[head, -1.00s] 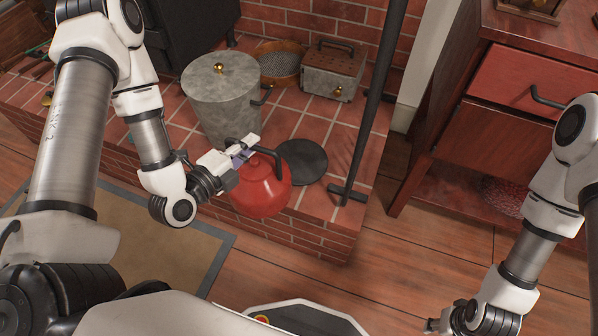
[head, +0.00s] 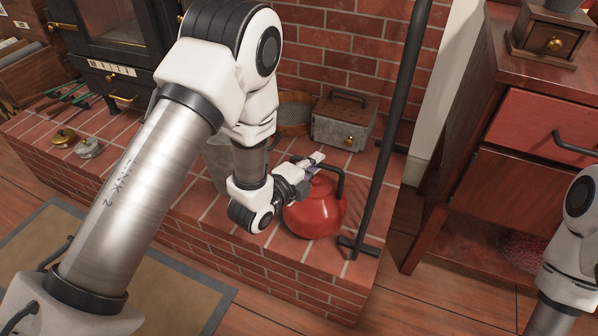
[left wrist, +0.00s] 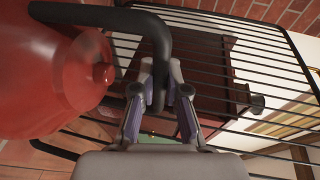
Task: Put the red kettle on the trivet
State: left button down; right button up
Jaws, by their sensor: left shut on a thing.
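The red kettle (head: 318,212) is over the right part of the brick hearth, left of a black upright pole. My left gripper (head: 312,164) is at the top of the kettle, shut on its black handle. In the left wrist view, the handle (left wrist: 157,40) passes between the fingers (left wrist: 160,88) and the red body (left wrist: 50,75) fills the left side. The dark round trivet cannot be seen now; the kettle covers the area where it lay. I cannot tell whether the kettle's base touches anything. My right arm shows at the right edge, its gripper out of frame.
The black pole (head: 388,130) with its foot (head: 358,247) stands close to the kettle's right. A grey metal box (head: 343,122) is behind. A grey pot (head: 217,160) is mostly hidden by my left arm. A red cabinet (head: 520,175) stands right.

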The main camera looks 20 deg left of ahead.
aim_at(314, 179)
pick_arm(q)
notch_tip(314, 179, down, 4)
jog(key=shift+w+r+b, duration=0.15)
jog(key=shift+r+b, duration=0.1)
jog(key=shift+b, duration=0.5)
jog(key=shift+r, duration=0.1)
jog(key=c, duration=1.2)
grip_release()
